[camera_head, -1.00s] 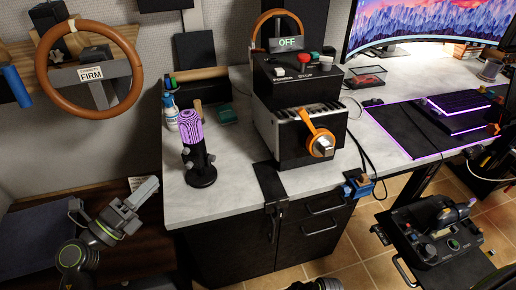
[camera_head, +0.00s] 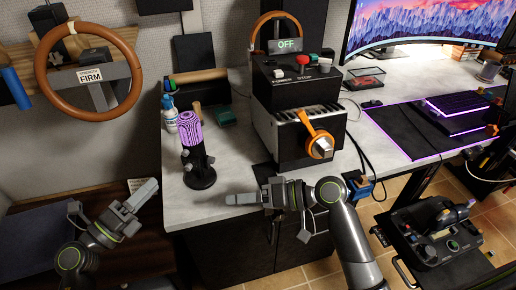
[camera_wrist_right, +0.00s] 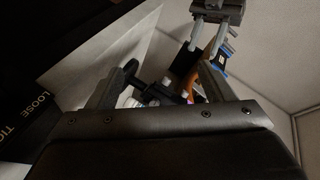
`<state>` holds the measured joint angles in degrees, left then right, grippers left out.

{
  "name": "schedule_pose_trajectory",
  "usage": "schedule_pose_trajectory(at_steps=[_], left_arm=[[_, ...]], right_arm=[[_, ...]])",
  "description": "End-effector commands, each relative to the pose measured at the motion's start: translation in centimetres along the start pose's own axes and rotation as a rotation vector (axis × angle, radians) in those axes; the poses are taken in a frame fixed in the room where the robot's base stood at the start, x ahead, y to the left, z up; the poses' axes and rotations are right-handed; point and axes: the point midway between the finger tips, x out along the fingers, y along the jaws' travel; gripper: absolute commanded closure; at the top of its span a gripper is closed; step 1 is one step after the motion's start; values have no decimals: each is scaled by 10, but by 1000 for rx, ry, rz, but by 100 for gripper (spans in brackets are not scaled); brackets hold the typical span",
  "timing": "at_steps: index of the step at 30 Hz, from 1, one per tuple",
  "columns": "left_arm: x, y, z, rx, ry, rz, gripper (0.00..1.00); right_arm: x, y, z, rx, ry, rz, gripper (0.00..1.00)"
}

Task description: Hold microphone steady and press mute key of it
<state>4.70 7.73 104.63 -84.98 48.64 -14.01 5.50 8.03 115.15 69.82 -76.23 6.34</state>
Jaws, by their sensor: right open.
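The microphone (camera_head: 193,145) stands upright on the grey desk, with a purple patterned head and a dark body on a round black base. Its mute key is too small to make out. My right gripper (camera_head: 232,199) is open and empty over the desk's front edge, right of and nearer than the microphone base, clear of it. My left gripper (camera_head: 146,190) is left of the desk, below and left of the microphone, and apart from it. Whether its jaws are open is unclear. In the right wrist view the fingers frame a dark, cluttered patch that I cannot identify surely.
The black box unit with an orange lever (camera_head: 318,140) stands right of the microphone. A steering wheel (camera_head: 88,70) hangs at left. The desk surface around the microphone is mostly clear.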

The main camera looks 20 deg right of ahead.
Motion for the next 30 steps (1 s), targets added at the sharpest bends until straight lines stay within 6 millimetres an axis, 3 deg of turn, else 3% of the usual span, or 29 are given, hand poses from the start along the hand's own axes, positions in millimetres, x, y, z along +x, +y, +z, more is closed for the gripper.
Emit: schedule_pose_trajectory(at_steps=[9,15,23,30], left_arm=[[0,0,0,0,0,0,64],[0,0,0,0,0,0,64],[0,0,0,0,0,0,64],[0,0,0,0,0,0,64]], right_arm=[[-22,-14,-62,-548,208,-12,25],[-36,-22,-92,-817,319,22,25],[-43,-27,-109,-966,382,52,25],[-22,-32,-118,-971,389,50,25]])
